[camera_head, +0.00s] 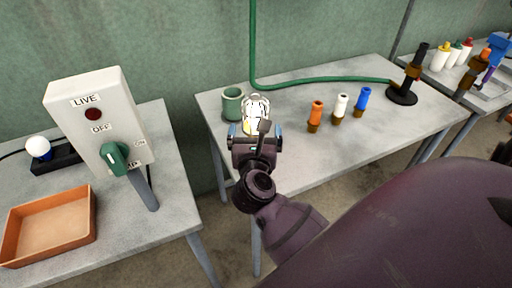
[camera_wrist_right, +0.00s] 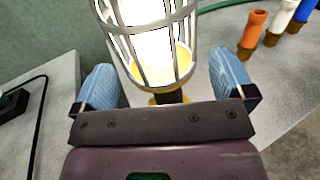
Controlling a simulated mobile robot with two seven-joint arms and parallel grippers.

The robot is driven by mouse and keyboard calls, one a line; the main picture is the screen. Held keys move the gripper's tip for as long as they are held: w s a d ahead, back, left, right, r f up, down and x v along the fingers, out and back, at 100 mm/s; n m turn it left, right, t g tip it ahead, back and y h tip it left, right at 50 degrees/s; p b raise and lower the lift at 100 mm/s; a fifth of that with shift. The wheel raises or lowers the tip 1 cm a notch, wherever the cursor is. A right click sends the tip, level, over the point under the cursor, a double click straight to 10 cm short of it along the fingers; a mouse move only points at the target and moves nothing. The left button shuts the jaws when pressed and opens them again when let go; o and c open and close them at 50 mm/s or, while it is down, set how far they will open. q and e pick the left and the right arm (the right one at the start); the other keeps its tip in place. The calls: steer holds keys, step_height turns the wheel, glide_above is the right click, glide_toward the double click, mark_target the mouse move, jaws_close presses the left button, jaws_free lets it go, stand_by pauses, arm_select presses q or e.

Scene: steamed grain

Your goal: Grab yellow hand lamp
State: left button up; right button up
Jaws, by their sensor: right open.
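The hand lamp (camera_head: 256,105) stands on the middle table, its bulb lit white inside a pale wire cage. In the right wrist view the lamp (camera_wrist_right: 150,50) shows its cage and a yellow collar, with a dark part below. My right gripper (camera_head: 256,130) is open in front of the lamp. In the right wrist view its blue-padded fingers (camera_wrist_right: 166,85) stand apart on either side of the lamp's lower part, with gaps showing. The lamp's lower end is hidden behind my gripper. My left gripper is not in view.
A green cup (camera_head: 232,104) stands close left of the lamp. Orange (camera_head: 316,115), white (camera_head: 340,107) and blue (camera_head: 362,100) nozzles stand to the right. A green hose (camera_head: 320,80) runs behind. A switch box (camera_head: 100,120) and orange tray (camera_head: 50,228) are on the left table.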

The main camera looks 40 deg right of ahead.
steer(key=shift+x, duration=1.25)
steer(key=shift+c, duration=0.3)
steer(key=c, duration=1.7)
